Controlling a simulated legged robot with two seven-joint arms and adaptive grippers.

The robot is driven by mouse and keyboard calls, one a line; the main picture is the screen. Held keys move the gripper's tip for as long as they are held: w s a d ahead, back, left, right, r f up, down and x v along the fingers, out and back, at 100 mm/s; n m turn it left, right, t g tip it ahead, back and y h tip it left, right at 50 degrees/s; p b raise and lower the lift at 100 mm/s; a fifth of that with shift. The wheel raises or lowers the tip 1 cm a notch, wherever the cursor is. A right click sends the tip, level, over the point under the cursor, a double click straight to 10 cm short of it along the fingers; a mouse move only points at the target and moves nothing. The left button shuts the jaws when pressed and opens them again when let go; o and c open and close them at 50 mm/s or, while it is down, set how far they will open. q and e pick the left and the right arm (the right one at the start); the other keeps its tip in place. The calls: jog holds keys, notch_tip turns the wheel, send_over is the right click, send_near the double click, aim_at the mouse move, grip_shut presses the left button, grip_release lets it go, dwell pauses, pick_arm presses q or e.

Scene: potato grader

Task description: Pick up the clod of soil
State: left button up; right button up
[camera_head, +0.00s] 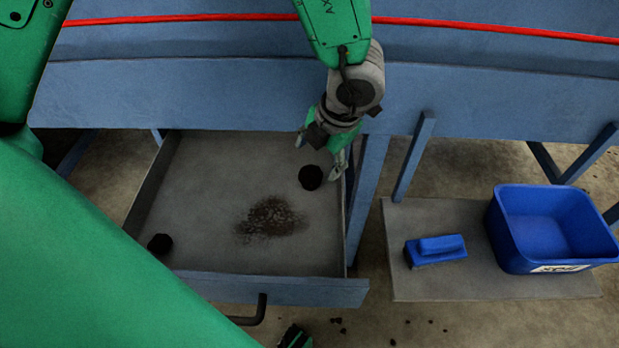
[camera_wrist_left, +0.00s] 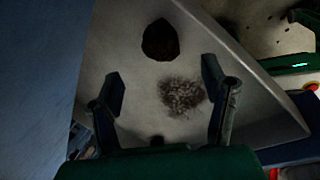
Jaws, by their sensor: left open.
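A dark, round clod of soil (camera_head: 311,177) lies on the grey floor of the pulled-out drawer (camera_head: 200,190), near its right side. A second dark clod (camera_head: 159,244) lies at the drawer's front left corner. My left gripper (camera_head: 322,158) is open and empty, pointing down just above and beside the right-hand clod. In the left wrist view, a large clod (camera_wrist_left: 160,40) shows beyond the open fingers, not between them.
Loose soil (camera_head: 270,218) is spread mid-drawer. A blue bin (camera_head: 508,236) with a white label and a blue brush (camera_head: 436,250) stand on a grey board (camera_head: 470,288) at right. Blue machine legs (camera_head: 366,195) rise close to the drawer's right wall.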

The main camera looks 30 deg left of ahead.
aim_at(312, 173)
pick_arm(q)
jog(key=shift+w+d+f, duration=0.1)
jog(key=shift+d+f, duration=0.1)
jog(key=shift+f, duration=0.6)
jog(key=shift+d+f+b, duration=0.25)
jog(key=shift+d+b, duration=0.05)
jog(key=shift+f, duration=0.2)
jog(key=a+f+b, duration=0.1)
jog(key=a+f, duration=0.1)
jog(key=f, duration=0.1)
jog(key=a+f+b, duration=0.1)
jog(key=f, duration=0.1)
jog(key=shift+w+a+b, duration=0.2)
jog(key=shift+w+b, duration=0.05)
jog(key=shift+b, duration=0.1)
jog(key=shift+d+r, duration=0.2)
jog(key=shift+d, duration=0.15)
jog(key=shift+c, duration=0.5)
jog(key=shift+d+r, duration=0.1)
jog(key=shift+d, duration=0.25)
jog(key=c, duration=1.2)
jog(key=shift+s+a, duration=0.1)
jog(key=shift+a, duration=0.3)
pick_arm(e)
jog(key=f, duration=0.3)
jog(key=shift+d+f, duration=0.35)
jog(key=shift+d, duration=0.05)
